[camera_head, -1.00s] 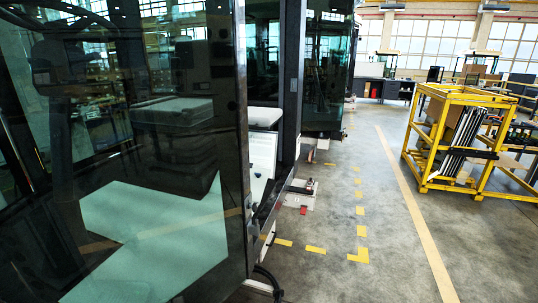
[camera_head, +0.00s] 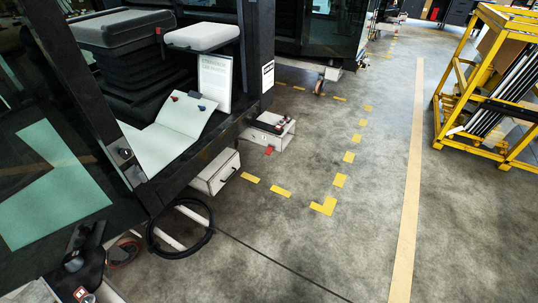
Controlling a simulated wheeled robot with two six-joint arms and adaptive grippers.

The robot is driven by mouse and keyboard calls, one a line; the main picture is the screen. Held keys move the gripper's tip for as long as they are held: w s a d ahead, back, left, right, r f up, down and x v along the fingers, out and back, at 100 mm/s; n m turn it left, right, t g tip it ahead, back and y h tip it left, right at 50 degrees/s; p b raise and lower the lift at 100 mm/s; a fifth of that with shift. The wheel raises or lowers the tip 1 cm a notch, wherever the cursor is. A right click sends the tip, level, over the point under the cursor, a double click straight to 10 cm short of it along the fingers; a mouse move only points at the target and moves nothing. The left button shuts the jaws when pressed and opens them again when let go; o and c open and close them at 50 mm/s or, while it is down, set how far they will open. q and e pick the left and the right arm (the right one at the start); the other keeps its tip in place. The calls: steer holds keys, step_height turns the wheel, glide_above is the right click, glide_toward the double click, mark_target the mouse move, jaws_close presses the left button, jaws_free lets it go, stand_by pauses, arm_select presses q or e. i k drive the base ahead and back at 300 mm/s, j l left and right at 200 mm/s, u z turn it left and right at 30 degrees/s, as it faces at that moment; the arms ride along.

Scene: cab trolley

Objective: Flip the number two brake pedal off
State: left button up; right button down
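No gripper of mine can be made out. A white box (camera_head: 217,171) sits low under the cab's open doorway. Beyond it, another low white unit (camera_head: 283,140) carries a black part (camera_head: 270,123) on top and a small red part (camera_head: 269,151) at its near end. At the bottom left, a black pedal-like part (camera_head: 88,262) with a small red-and-white label (camera_head: 81,293) stands beside a reddish wheel (camera_head: 124,251). I cannot read any number or tell which part is the number two brake pedal, or its position.
The cab's black frame (camera_head: 160,190) and glass (camera_head: 55,185) fill the left, with a seat (camera_head: 124,28) inside. A black hose loop (camera_head: 180,248) lies on the floor. A yellow rack (camera_head: 442,125) stands at right. The concrete floor between is clear, with yellow markings (camera_head: 324,206).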

mark_target(269, 150)
steer(key=i+l+u, duration=0.35)
steer(key=i+l, duration=0.4)
steer(key=i, duration=0.25)
steer(key=i+l+u, duration=0.4)
steer(key=i+l, duration=0.5)
steer(key=l, duration=0.1)
